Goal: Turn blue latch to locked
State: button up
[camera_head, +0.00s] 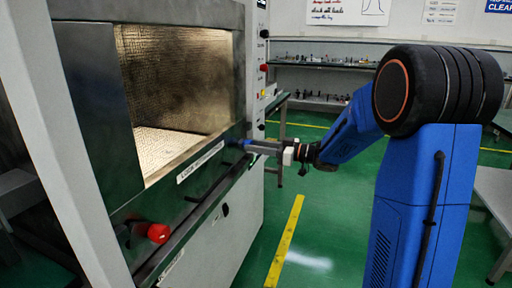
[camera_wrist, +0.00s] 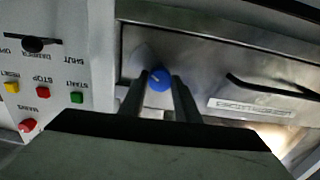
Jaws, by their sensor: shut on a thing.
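In the head view the blue latch (camera_head: 240,142) shows as a small blue spot at the right end of the front ledge. My gripper (camera_head: 262,146) reaches it from the right there. A red knob (camera_head: 158,233) is at the near left end of the same ledge.
The chamber (camera_head: 180,90) stands open and lit above the ledge. A dark handle bar (camera_wrist: 270,88) is right of the latch. A control panel with red (camera_wrist: 43,92), green (camera_wrist: 77,97) and yellow (camera_wrist: 12,87) buttons is on the left. The green floor (camera_head: 310,240) is clear.

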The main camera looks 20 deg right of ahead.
jog(key=n, duration=1.2)
jog(key=shift+n, duration=0.3)
dwell(0.4)
jog(key=o, duration=1)
jog(key=shift+o, duration=0.2)
jog(key=v, duration=1.7)
jog(key=shift+s+d, duration=0.15)
